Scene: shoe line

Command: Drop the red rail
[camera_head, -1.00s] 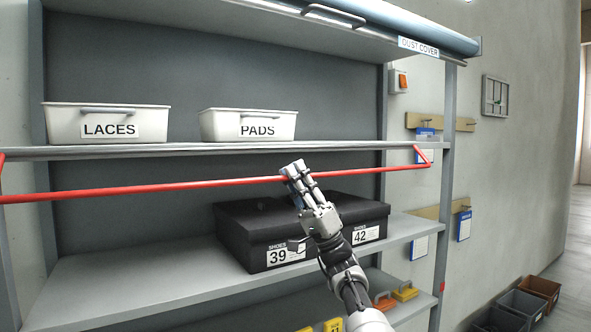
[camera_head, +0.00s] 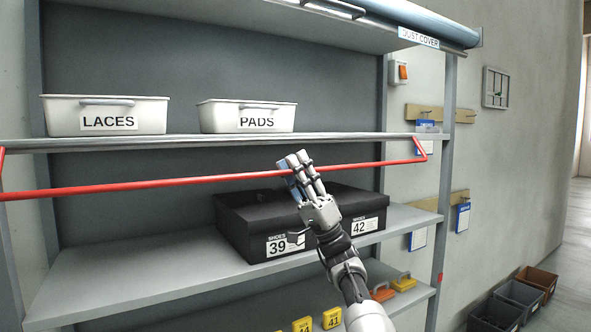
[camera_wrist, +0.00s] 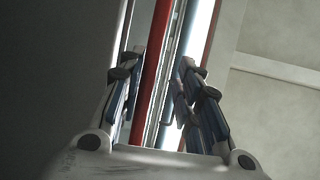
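The red rail (camera_head: 150,185) runs level across the front of the shelf unit, a little below the upper shelf's edge. Short red arms (camera_head: 420,148) join its ends to the uprights. My gripper (camera_head: 292,160) is at the rail, right of its middle, with the fingers pointing up. In the wrist view the fingers (camera_wrist: 160,75) stand apart on either side of a red bar (camera_wrist: 152,70), with gaps beside it. Whether a finger touches the rail I cannot tell.
White bins marked LACES (camera_head: 105,112) and PADS (camera_head: 247,115) stand on the upper shelf (camera_head: 180,142). Black shoe boxes (camera_head: 250,222) sit on the shelf below, behind my arm. A rolled dust cover (camera_head: 420,25) is above. Open crates (camera_head: 520,294) stand on the floor at right.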

